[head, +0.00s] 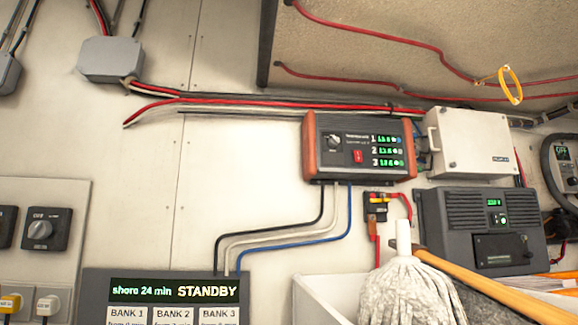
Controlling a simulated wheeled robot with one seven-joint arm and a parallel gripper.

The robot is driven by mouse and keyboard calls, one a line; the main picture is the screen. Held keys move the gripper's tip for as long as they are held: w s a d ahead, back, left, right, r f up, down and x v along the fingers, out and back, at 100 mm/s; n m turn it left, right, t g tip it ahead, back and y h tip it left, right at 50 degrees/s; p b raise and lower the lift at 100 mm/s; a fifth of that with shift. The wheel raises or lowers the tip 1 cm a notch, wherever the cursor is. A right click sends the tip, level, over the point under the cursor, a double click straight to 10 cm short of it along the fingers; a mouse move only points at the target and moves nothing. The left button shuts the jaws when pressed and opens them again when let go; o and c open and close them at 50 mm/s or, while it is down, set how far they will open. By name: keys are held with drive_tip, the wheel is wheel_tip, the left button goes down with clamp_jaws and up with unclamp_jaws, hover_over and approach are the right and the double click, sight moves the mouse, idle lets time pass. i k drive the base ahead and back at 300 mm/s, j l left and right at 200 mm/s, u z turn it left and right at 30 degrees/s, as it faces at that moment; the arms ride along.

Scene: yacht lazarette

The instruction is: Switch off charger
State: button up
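A black box with orange-brown ends (309,150), which looks like the charger, is mounted on the pale wall right of centre in the head view. On its front are a round knob (333,142), a red switch (358,156) and green readouts (388,150) in rows numbered 1, 2 and 3. The readouts are lit. The red switch's exact position is too small to tell. Black, white and blue cables run from its underside. My gripper is not in view.
A white mop (408,290) and a wooden handle (500,285) stick up from a white bin (310,298) below the charger. A dark grey unit (462,215) and white box (470,140) are at right. A display panel (125,290) reads "shore 24 min STANDBY".

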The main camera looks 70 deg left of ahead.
sight(356, 154)
drive_tip(key=u, duration=1.45)
